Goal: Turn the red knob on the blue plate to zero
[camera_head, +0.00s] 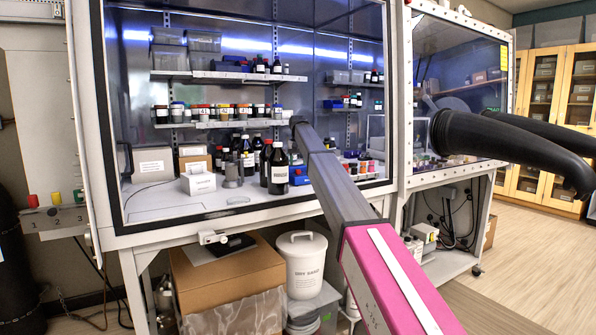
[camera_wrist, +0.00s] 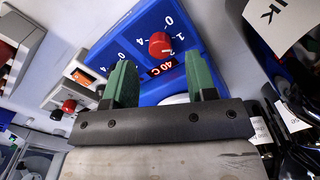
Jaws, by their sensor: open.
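In the wrist view, a blue plate (camera_wrist: 203,38) carries a red knob (camera_wrist: 160,44) with white numbers around it and a red "40 C" readout just below it. The knob lies beyond and between the two green fingers of my gripper (camera_wrist: 162,75). The fingers are spread wide and nothing is between them; they appear apart from the knob. A pale mark shows on the knob, but I cannot tell for sure which number it points to. In the head view, a small blue patch (camera_head: 299,175) shows beside my arm; my gripper is hidden there.
In the wrist view, another red knob (camera_wrist: 70,106) and a device with an orange switch (camera_wrist: 82,78) stand at left. Dark labelled bottles (camera_wrist: 262,130) crowd the right. In the head view, a dark bottle (camera_head: 278,168) stands close left of my arm inside the cabinet.

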